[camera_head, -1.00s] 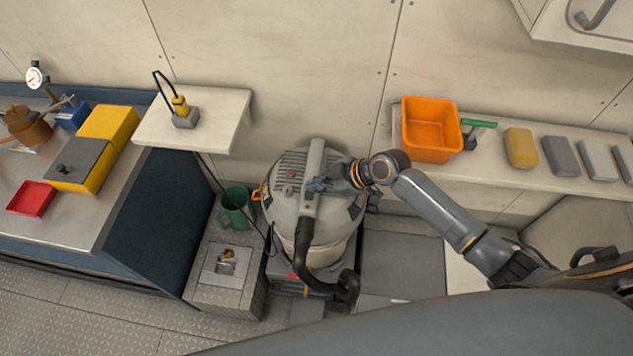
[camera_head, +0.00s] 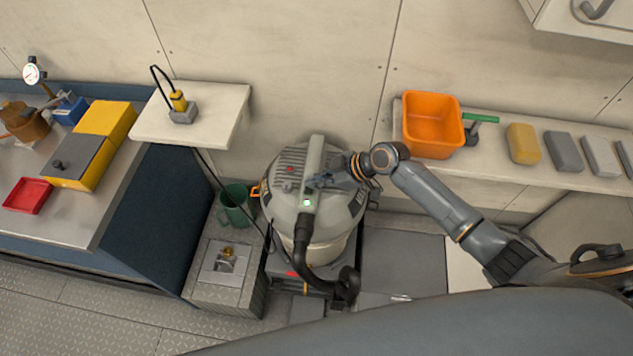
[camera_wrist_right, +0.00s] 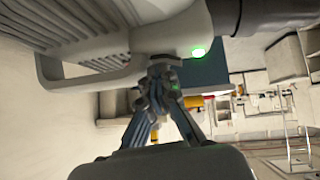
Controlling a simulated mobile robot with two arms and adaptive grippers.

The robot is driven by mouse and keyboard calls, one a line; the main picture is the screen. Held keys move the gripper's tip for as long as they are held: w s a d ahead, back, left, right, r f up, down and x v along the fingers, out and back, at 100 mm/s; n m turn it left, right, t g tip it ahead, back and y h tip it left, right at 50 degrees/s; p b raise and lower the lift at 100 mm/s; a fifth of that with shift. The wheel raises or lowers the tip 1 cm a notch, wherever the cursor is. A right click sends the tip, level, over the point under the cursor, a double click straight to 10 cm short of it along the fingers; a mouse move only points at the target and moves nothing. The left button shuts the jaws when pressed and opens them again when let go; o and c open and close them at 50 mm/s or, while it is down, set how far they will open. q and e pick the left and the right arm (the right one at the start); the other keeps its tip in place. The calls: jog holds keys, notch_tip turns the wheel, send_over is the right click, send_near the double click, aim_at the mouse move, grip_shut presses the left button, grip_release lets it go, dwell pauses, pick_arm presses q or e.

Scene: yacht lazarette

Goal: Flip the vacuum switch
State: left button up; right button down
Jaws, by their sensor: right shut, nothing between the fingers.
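The vacuum (camera_head: 312,225) is a grey drum with a ribbed top, a raised handle and a black hose (camera_head: 303,255) at its front. A small green light (camera_head: 306,202) glows on its top near the hose; it also shows in the right wrist view (camera_wrist_right: 199,53). My right gripper (camera_head: 316,182) is shut and empty, with its fingertips at the vacuum's top beside the handle. In the right wrist view the fingertips (camera_wrist_right: 164,72) are close under the grey housing. The switch itself is not clearly distinguishable; the fingers may hide it. My left gripper is not in view.
A shelf at right holds an orange bin (camera_head: 432,124), a yellow sponge (camera_head: 523,143) and grey blocks. A green mug (camera_head: 235,200) stands left of the vacuum. A small shelf (camera_head: 218,112) holds a yellow-and-black device (camera_head: 180,106). A steel-topped bench (camera_head: 60,210) is at left.

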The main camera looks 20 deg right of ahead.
jog(key=shift+s+f, duration=0.2)
jog(key=shift+s+a+p, duration=0.25)
jog(key=shift+s+p, duration=0.15)
jog(key=shift+s, duration=0.15)
jog(key=shift+s+a+f, duration=0.1)
jog(key=shift+s, duration=0.2)
